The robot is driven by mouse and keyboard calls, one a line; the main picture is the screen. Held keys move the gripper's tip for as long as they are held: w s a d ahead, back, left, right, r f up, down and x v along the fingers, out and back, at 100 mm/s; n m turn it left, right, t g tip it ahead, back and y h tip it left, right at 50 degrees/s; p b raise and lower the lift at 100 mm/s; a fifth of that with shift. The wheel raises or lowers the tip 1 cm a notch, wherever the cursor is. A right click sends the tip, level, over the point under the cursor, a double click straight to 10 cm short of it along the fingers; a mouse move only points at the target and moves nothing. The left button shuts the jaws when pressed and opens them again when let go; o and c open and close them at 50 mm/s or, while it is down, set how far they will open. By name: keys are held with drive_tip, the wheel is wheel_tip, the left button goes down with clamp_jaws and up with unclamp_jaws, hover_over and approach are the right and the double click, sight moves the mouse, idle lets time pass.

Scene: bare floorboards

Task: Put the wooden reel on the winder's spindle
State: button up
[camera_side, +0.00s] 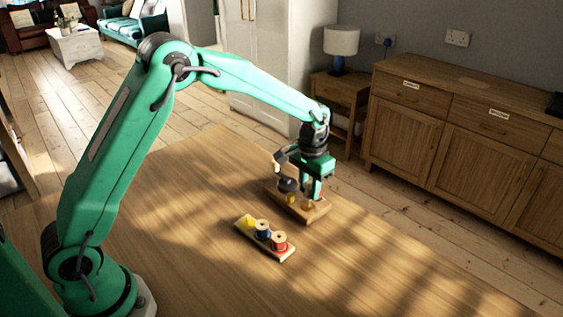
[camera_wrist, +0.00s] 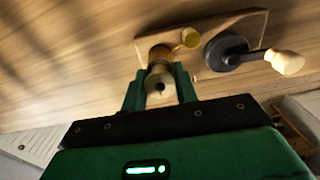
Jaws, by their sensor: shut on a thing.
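The winder's wooden base (camera_side: 290,207) lies on the table below my gripper in the side view. In the wrist view its board (camera_wrist: 228,24) carries a dark round crank (camera_wrist: 228,50) with a pale wooden knob (camera_wrist: 286,61) and a brass-coloured piece (camera_wrist: 190,38). My gripper (camera_wrist: 160,88) is shut on the wooden reel (camera_wrist: 160,80), one finger on each side. In the side view my gripper (camera_side: 316,199) points down over the near right end of the base. The spindle is hidden behind the reel, so I cannot tell whether the reel is around it.
A small wooden tray (camera_side: 285,256) stands left of the winder, holding a blue reel (camera_side: 263,230), a red reel (camera_side: 279,241) and a yellow item (camera_side: 246,222). The table (camera_side: 190,270) is otherwise clear. A sideboard (camera_side: 450,130) and lamp (camera_side: 341,42) stand beyond it.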

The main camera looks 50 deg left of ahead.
sight(309, 195)
drive_tip(key=shift+f, duration=1.75)
idle(0.9)
drive_tip(key=o, duration=1)
drive_tip(key=shift+r, duration=0.2)
drive_tip(key=shift+r, duration=3.3)
drive_tip(key=shift+r, duration=0.15)
